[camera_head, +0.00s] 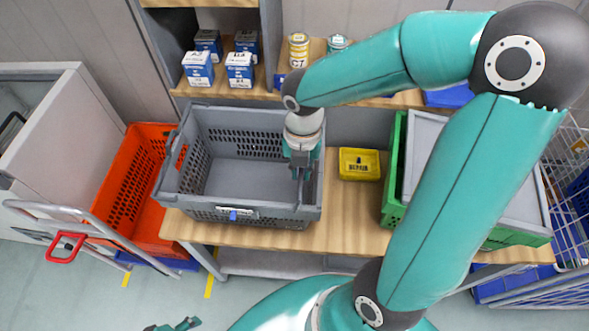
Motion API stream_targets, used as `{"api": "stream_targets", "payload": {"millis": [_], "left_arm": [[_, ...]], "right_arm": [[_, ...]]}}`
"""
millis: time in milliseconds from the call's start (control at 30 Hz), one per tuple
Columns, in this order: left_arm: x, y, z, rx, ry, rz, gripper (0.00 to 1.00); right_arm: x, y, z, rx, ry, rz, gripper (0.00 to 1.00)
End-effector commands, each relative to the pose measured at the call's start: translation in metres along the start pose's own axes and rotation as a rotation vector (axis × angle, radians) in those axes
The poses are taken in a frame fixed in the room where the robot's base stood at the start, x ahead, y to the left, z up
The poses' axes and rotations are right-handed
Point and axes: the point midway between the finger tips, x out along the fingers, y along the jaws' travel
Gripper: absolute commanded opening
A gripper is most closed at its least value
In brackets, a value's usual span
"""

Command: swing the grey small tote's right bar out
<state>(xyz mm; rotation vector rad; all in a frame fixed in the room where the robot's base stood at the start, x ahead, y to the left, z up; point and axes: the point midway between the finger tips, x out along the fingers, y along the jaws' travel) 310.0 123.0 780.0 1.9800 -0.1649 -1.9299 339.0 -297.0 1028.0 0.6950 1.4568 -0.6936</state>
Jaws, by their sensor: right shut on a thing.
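The grey small tote (265,212) stands on the wooden bench top, open and empty inside, with perforated walls and a label and blue clip on its front. My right gripper (301,172) points down at the tote's right side and is shut on its right bar. The gripper and wrist hide most of that bar, so I cannot tell how far it is swung. The left bar (168,160) shows along the tote's left side. A small teal part of my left gripper (184,325) shows at the bottom edge; its fingers are not clear.
A yellow bin (360,164) and a green tote (392,185) with a grey tote (425,128) stand to the right. Boxes (198,70) and cans (299,50) fill the shelf behind.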

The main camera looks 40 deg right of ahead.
Motion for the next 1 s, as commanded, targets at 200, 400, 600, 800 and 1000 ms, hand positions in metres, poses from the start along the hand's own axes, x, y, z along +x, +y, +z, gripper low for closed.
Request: {"api": "stream_targets", "payload": {"millis": [200,400,600,800,1000], "left_arm": [[0.003,-0.001,0.000,0.000,0.000,0.000,0.62],[0.003,-0.001,0.000,0.000,0.000,0.000,0.62],[0.007,-0.003,0.000,0.000,0.000,0.000,0.62],[0.013,-0.005,0.000,0.000,0.000,0.000,0.62],[0.012,-0.004,0.000,0.000,0.000,0.000,0.62]], "right_arm": [[0.005,-0.012,0.000,0.001,0.001,-0.001,0.06],[0.005,-0.012,0.000,0.000,0.001,-0.001,0.05],[0.010,-0.017,0.000,0.003,0.001,-0.001,0.06],[0.019,-0.027,0.000,0.003,0.001,0.000,0.05],[0.019,-0.029,0.000,0.002,0.001,0.000,0.05]]}}
